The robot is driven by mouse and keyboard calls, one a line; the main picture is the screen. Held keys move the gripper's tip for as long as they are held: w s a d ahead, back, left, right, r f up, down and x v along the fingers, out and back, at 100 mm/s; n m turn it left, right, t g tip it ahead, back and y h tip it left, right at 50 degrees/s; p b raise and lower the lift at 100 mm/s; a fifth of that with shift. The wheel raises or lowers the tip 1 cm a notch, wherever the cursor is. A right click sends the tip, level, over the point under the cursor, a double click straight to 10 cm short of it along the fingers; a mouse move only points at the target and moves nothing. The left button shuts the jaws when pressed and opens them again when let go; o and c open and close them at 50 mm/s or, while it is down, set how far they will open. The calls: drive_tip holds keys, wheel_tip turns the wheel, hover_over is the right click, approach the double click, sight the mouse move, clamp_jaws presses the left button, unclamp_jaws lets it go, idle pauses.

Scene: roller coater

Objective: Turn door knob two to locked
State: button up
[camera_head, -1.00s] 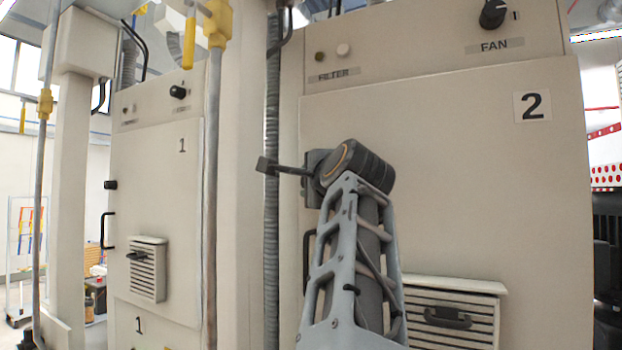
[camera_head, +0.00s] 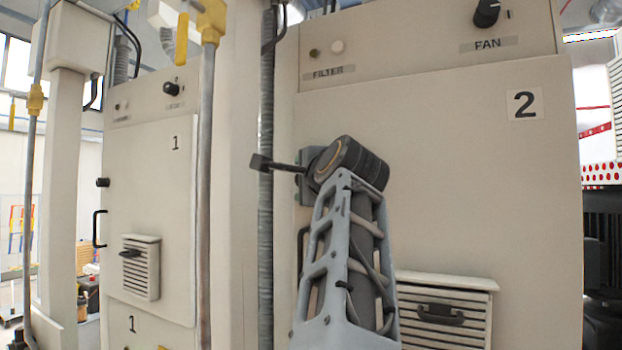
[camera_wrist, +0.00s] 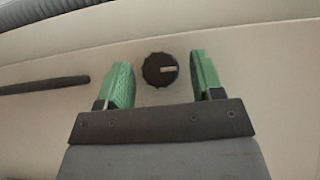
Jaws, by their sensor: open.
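In the wrist view a round black knob (camera_wrist: 154,70) with a short pale mark sits on a cream panel. The mark lies roughly level and points right. My gripper (camera_wrist: 163,76) is open, with one green finger on each side of the knob and a visible gap to both. I cannot tell how deep the fingers reach along it. In the head view the door of cabinet 2 (camera_head: 450,180) is shut. My arm covers part of its left side, and the knob and my fingers are hidden there.
A dark bar handle (camera_wrist: 45,85) lies left of the fingers in the wrist view, and a ribbed hose (camera_wrist: 40,10) runs along the top. A louvred vent (camera_head: 445,305) is low on door 2. Cabinet 1 (camera_head: 155,210) stands at left. The fan knob (camera_head: 487,12) is high above.

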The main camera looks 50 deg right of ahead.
drive_tip(key=b+v, duration=0.3)
drive_tip(key=v, duration=1)
drive_tip(key=shift+s+a+b, duration=0.2)
drive_tip(key=shift+s+b, duration=0.1)
